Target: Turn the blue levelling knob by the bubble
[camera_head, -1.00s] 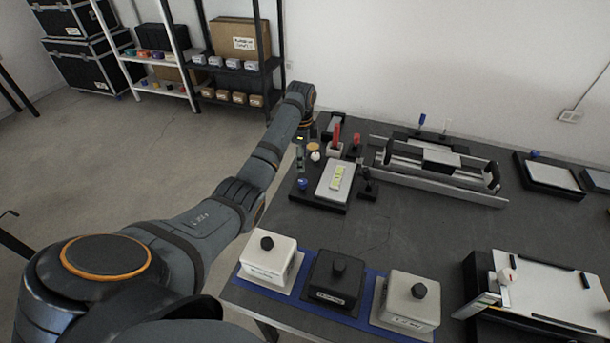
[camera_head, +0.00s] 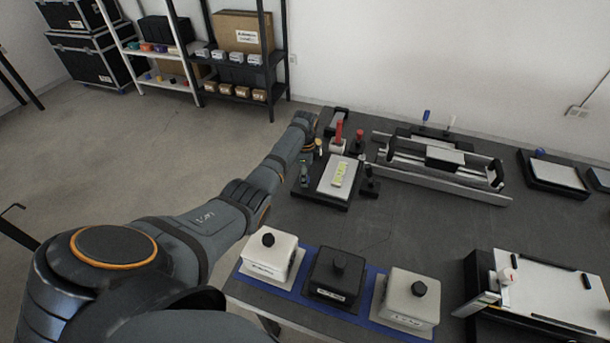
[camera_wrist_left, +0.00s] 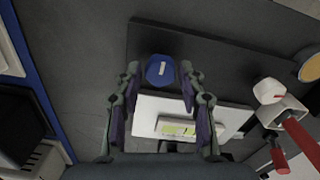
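The blue levelling knob (camera_wrist_left: 160,71) with a pale mark on top stands on a dark base (camera_wrist_left: 205,52) in the left wrist view. A white plate (camera_wrist_left: 228,116) with a yellow-green bubble vial (camera_wrist_left: 178,130) lies beside it. In the head view the plate (camera_head: 325,184) and vial (camera_head: 339,176) show, but the knob is hidden by my left gripper (camera_head: 305,174). That gripper is open. In the wrist view its fingers stand on either side of the knob, with gaps visible. I cannot tell its exact height over the knob. My right gripper is not in view.
A red-handled part (camera_head: 338,138) and black knobs (camera_head: 370,182) stand close to the plate. A long rail fixture (camera_head: 440,172) is to the right. Boxes with black knobs (camera_head: 333,277) stand on a blue mat in front. Bare table lies between.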

